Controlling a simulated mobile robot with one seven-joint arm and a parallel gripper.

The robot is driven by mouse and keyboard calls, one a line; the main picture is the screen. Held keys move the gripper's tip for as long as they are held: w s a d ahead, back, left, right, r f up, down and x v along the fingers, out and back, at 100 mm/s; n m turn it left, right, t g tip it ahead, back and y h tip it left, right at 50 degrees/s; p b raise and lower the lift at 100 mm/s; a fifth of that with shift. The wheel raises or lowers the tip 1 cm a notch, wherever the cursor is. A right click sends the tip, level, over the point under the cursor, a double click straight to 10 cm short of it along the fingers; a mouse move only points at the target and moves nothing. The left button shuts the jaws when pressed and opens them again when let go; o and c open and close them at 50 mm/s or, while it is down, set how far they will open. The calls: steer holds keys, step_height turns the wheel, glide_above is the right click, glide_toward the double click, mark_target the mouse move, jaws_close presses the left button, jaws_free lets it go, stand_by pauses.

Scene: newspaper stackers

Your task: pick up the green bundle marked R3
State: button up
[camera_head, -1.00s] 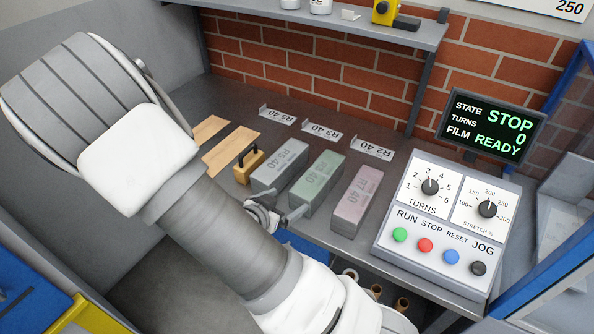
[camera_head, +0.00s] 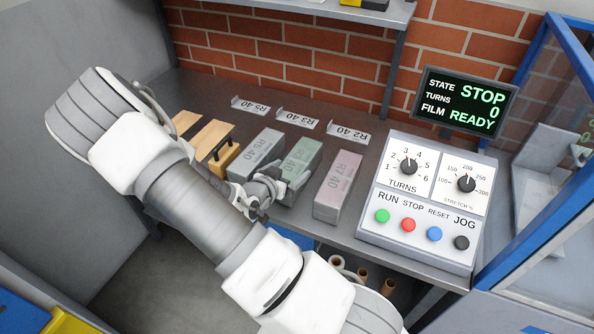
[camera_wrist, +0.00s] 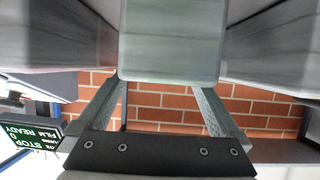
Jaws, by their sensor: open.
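The green bundle (camera_head: 302,163) lies on the grey bench between a grey bundle and a pink bundle. Its printed mark reads as R3 40, partly blurred. My gripper (camera_head: 276,184) is at its near end, low over the bench. In the wrist view the green bundle (camera_wrist: 172,40) fills the top middle. My open gripper (camera_wrist: 160,86) shows there with its two fingertips close to the bundle's lower edge, one towards each side. Whether the fingers touch it or overlap its sides I cannot tell. Nothing is held.
The grey bundle (camera_head: 257,152) and the pink bundle (camera_head: 338,185) stand close on either side. A yellow block with a black handle (camera_head: 223,158) is left of the grey one. A control panel (camera_head: 425,200) stands to the right. A shelf (camera_head: 300,8) overhangs the back.

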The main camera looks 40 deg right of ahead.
mark_target(294, 165)
steer(key=x, duration=0.5)
steer(key=shift+w, duration=0.2)
jaws_close()
stand_by(0.4)
